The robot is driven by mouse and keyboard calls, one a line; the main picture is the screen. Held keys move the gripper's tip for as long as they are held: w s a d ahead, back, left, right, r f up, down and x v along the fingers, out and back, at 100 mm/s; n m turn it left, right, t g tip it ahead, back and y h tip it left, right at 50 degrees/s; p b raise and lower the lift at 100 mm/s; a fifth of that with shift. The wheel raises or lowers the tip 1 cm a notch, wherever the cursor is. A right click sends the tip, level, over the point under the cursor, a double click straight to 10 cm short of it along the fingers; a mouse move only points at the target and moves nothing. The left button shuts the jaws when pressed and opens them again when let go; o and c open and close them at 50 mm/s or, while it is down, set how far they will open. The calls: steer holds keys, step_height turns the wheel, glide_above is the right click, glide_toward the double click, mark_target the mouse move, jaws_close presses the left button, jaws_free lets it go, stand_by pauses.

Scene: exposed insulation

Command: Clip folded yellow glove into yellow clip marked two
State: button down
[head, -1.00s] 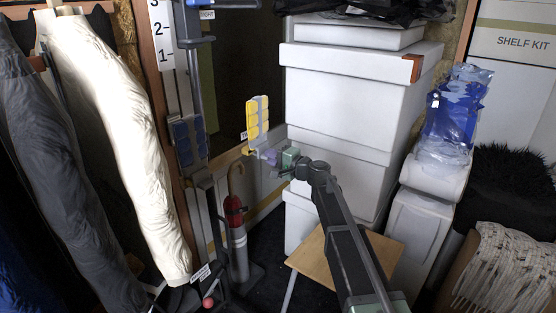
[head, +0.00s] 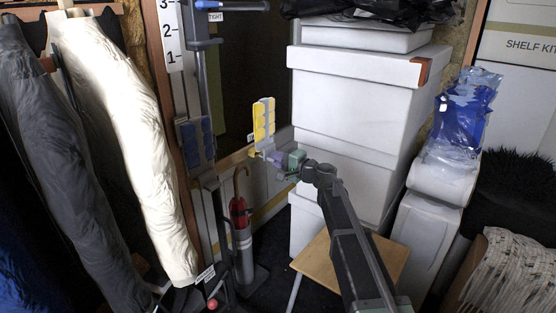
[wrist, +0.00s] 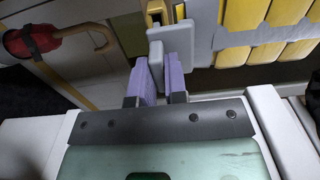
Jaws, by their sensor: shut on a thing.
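The folded yellow glove (head: 260,122) stands upright in the head view, with a grey strap and tab along it. Its yellow folds (wrist: 244,14) and grey tab also fill the upper right of the wrist view. My gripper (head: 276,157) has its purple fingers shut on the grey tab of the glove (wrist: 156,56). A small yellow piece with a dark slot, seemingly the yellow clip (wrist: 153,12), shows just beyond the tab. Whether it touches the glove's holder cannot be told. The clip's number is not readable.
A folded blue glove (head: 196,140) hangs on the post to the left. White boxes (head: 350,105) are stacked close to the right of my gripper. A red umbrella (head: 240,212) in a grey stand is below left, and a wooden stool (head: 388,258) is below my arm.

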steer(key=shift+x, duration=1.8)
steer(key=c, duration=1.1)
jaws_free()
steer(key=v, duration=1)
steer(key=shift+s+d, duration=0.2)
steer(key=shift+d, duration=0.1)
